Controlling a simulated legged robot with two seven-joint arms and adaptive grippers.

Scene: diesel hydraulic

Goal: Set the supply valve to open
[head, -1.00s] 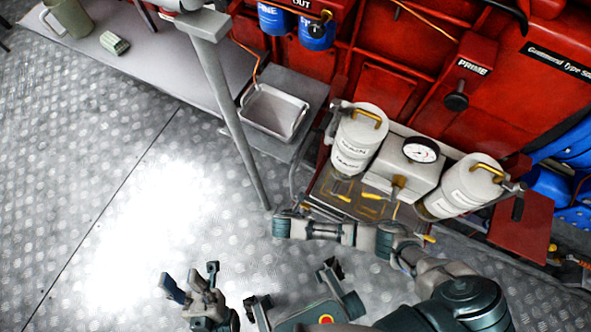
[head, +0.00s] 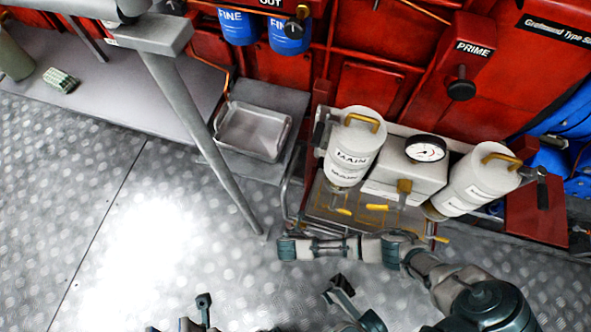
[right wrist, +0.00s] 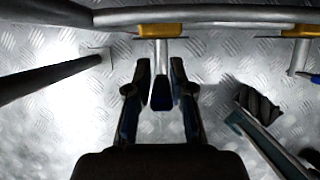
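No label in view names the supply valve. In the right wrist view, a hanging lever with a grey stem and dark blue end (right wrist: 161,94) has a yellow piece (right wrist: 158,31) above it. My right gripper (right wrist: 162,76) is open, with one finger on each side of this lever; contact cannot be told. A second yellow-topped stem (right wrist: 300,50) stands to its right. In the head view, small yellow handles (head: 376,207) show below the gauge box (head: 407,175). Dark parts, seemingly my left gripper (head: 200,326), are cut off at the bottom edge; their opening is unclear.
White canisters (head: 350,150) and (head: 476,182) flank the gauge. A slanted grey post (head: 205,130) meets the floor left of the unit. A metal tray (head: 252,133) and the red panel with a PRIME knob (head: 461,88) stand behind. Open chequered floor (head: 60,190) lies left.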

